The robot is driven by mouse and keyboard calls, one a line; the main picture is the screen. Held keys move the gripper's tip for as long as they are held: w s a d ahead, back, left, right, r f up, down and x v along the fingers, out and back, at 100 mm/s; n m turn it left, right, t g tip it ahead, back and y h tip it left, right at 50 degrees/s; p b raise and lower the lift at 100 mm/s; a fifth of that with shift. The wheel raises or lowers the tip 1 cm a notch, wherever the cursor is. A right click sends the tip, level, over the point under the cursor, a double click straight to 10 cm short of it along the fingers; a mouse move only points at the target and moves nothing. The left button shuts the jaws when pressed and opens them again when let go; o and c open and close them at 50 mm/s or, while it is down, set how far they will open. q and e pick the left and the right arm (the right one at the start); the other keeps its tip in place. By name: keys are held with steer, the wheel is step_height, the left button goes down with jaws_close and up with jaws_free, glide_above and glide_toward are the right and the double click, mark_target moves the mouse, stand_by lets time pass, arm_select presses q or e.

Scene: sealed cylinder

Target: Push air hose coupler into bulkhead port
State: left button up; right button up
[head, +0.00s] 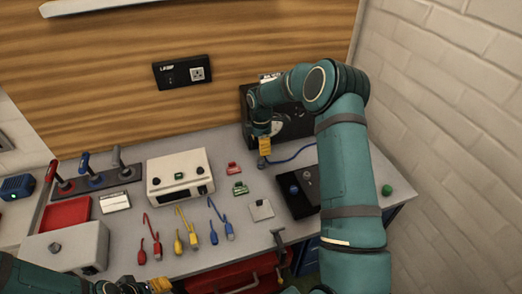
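My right gripper (264,146) points down with its yellow fingers close together, in front of a black panel (247,104) at the back of the bench. A small grey piece (262,163), seemingly the air hose coupler, is right at the fingertips. A blue hose (292,157) runs from it to the right, behind my arm. I cannot tell whether the fingers hold the coupler or only touch it. My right arm covers part of the panel, and I cannot make out the bulkhead port. My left gripper (150,285) is at the bottom edge, partly cut off.
A white instrument box (180,191), red, yellow and blue leads (183,226), and small red and green connectors (239,188) lie on the grey bench. A black box (298,203) stands beside my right arm. Levers (92,182) and a red tray (66,215) are at the left.

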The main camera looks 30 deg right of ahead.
mark_target(261, 161)
steer(key=shift+w+r, duration=0.1)
steer(key=shift+s+r, duration=0.1)
steer(key=shift+s, duration=0.1)
steer(key=shift+f, duration=0.55)
step_height(261, 161, down, 7)
steer(key=b, duration=0.4)
steer(key=shift+f, duration=0.15)
steer(key=shift+w+f, duration=0.1)
steer(key=shift+f, duration=0.3)
steer(key=shift+o, duration=0.2)
steer(key=shift+b, duration=0.45)
stand_by(0.3)
jaws_close()
